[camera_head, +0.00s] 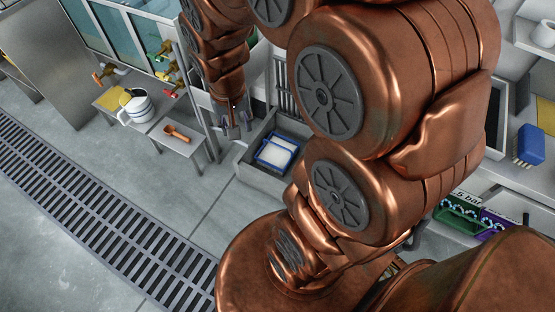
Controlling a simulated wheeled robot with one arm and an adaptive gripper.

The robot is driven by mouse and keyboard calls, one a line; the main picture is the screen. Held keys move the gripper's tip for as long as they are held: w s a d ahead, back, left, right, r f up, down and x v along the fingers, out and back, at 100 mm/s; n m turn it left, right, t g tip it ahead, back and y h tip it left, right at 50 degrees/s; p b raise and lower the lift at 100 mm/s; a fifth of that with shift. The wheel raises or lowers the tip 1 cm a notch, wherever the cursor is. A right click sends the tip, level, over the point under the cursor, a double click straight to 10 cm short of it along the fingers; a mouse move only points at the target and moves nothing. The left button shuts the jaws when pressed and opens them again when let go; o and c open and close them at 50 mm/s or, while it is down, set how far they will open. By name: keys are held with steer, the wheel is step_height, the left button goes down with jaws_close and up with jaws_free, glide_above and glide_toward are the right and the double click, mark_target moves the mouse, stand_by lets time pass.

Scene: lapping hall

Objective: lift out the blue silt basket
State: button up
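The blue silt basket (264,160) sits inside a grey open-topped tank (246,170) near the middle of the picture. It has a blue rim and handle, and its inside looks white. My copper-coloured arm comes down from the top, and my gripper (235,126) points downward to the left of the basket, by the tank's upper left corner. Its fingers look spread apart with nothing between them. It is apart from the basket in the picture; its height over the tank is hard to judge. Part of my arm hides the tank's right side.
A floor grating (90,215) runs along the left. At right are a blue brush (528,146) and green (459,214) and purple crates. The floor left of the tank is clear.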

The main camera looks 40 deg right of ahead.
mark_target(277, 145)
steer(key=w+d+f+m+t+b, duration=0.2)
steer(key=w+d+f+m+b, duration=0.35)
steer(key=f, duration=0.55)
steer(key=w+d+f+m+t+h+b, duration=0.1)
steer(key=w+d+f+m+b, duration=0.1)
steer(key=w+d+f+b, duration=0.75)
steer(key=w+d+f+m+t+b, duration=0.15)
steer(key=w+d+f+m, duration=0.3)
steer(key=f, duration=0.85)
steer(key=s+d+f+m+t+h+b, duration=0.1)
steer(key=d+f+m+t+b, duration=0.4)
steer(key=f, duration=1.1)
steer(key=s+d+f+m+t+h+b, duration=0.1)
steer(key=d+f+m+b, duration=0.65)
steer(key=f, duration=0.85)
steer(key=shift+n, duration=0.55)
steer(key=b+x, duration=0.1)
steer(key=x, duration=0.1)
steer(key=d+b+x, duration=0.1)
steer(key=b+x, duration=0.1)
steer(key=x, duration=0.1)
steer(key=d+b+x, duration=0.1)
steer(key=x, duration=0.2)
steer(key=shift+s+b, duration=0.2)
steer(key=shift+b, duration=0.1)
steer(key=shift+r, duration=0.1)
jaws_close()
